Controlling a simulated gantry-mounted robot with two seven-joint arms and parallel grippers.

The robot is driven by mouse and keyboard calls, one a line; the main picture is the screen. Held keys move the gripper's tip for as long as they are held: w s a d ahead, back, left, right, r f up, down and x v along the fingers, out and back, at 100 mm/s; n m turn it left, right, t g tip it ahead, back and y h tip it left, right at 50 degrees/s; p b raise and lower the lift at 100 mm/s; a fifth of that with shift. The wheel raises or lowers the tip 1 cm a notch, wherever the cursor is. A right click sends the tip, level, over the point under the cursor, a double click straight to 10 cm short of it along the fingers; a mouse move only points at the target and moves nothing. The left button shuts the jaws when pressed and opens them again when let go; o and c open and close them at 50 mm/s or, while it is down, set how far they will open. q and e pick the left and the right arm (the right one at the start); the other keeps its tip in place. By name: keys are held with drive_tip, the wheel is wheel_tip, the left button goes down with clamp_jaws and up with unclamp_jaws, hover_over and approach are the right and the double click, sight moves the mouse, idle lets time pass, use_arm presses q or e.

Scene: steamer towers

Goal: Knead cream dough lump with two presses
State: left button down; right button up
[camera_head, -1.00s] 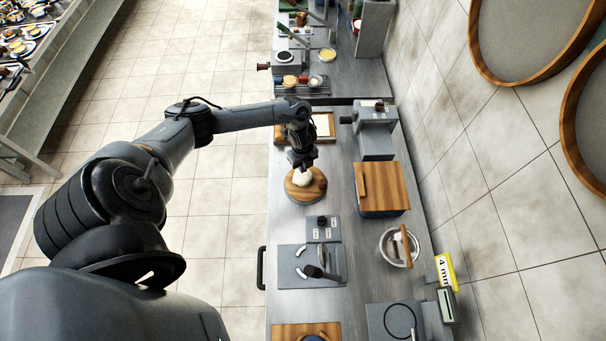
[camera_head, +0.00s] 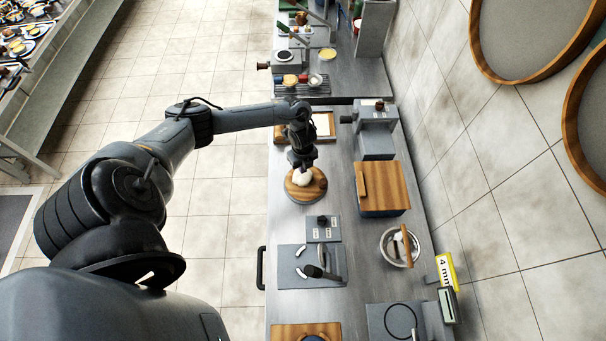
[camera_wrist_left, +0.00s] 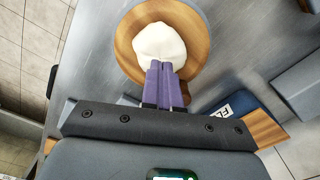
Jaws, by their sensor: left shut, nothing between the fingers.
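The cream dough lump (camera_head: 302,178) sits on a round wooden board (camera_head: 316,189) on the grey counter. In the left wrist view the dough (camera_wrist_left: 158,42) is a pale, rounded, slightly uneven lump on the board (camera_wrist_left: 198,32). My left gripper (camera_head: 301,166) is right at the dough, coming from the far side. Its purple fingers (camera_wrist_left: 165,66) are shut together with nothing between them. Their tips overlap the near edge of the dough in the wrist view; whether they press into it I cannot tell. My right gripper is not in view.
A wooden-topped box (camera_head: 384,187) stands right of the board, with a grey machine (camera_head: 376,133) behind it. A small grey block with labels (camera_head: 323,229) and a grey mat (camera_head: 291,272) lie in front. A metal bowl (camera_head: 391,252) stands at the right.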

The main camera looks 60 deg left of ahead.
use_arm(q)
drive_tip(key=shift+f+b, duration=0.5)
drive_tip(key=shift+f, duration=0.2)
drive_tip(key=shift+f+b, duration=0.75)
drive_tip(key=shift+f, duration=0.25)
drive_tip(key=shift+r, duration=0.1)
drive_tip(key=shift+r+p, duration=1.2)
drive_tip(key=shift+p, duration=0.05)
drive_tip(key=shift+f, duration=0.25)
